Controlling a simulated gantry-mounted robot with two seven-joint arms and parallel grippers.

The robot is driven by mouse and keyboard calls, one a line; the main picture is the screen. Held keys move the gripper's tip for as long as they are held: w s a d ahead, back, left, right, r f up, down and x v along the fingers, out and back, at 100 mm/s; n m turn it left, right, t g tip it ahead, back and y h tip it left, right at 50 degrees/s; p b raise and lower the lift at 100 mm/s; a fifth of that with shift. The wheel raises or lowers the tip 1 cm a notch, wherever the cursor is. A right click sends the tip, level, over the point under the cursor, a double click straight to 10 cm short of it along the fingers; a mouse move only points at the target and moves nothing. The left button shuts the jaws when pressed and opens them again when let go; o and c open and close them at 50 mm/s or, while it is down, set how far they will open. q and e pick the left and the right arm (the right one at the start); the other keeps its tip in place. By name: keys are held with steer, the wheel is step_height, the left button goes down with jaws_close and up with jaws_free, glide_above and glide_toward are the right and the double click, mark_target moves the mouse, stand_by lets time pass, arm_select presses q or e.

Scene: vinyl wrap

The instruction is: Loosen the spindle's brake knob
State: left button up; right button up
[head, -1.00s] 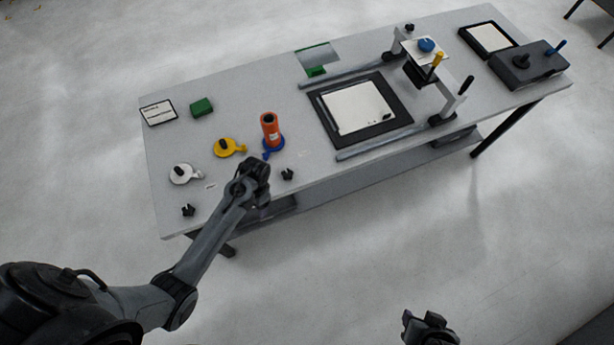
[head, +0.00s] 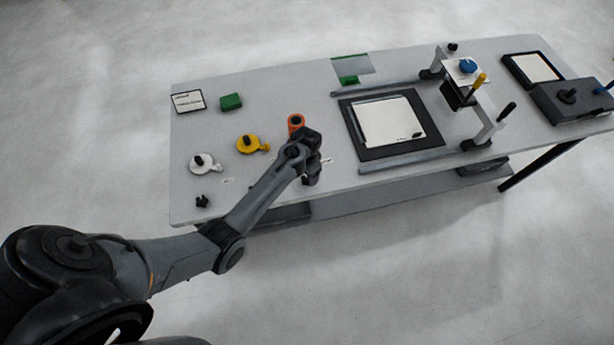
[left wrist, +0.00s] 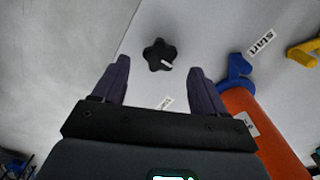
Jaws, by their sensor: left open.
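A black star-shaped knob (left wrist: 160,55) lies just ahead of and between my left fingertips in the left wrist view; the fingers do not touch it. My left gripper (left wrist: 158,78) is open and empty. In the head view my left gripper (head: 313,181) is over the table's front edge, and it hides that knob. An orange roll (head: 296,121) stands upright just behind the gripper; it also shows at the right of the left wrist view (left wrist: 250,120), with a blue spindle part (left wrist: 237,72) beside it. My right gripper is out of view.
A yellow spindle (head: 248,144) and a white one (head: 201,164) stand to the left, with another black knob (head: 202,201) near the front edge. A green block (head: 231,102) lies behind them. A black-framed mat (head: 385,151) and rail carriage (head: 487,127) are to the right.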

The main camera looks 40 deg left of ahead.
mark_target(307, 179)
arm_select(q)
steer(key=shift+f, duration=1.85)
steer(key=c, duration=1)
steer(key=shift+c, duration=0.2)
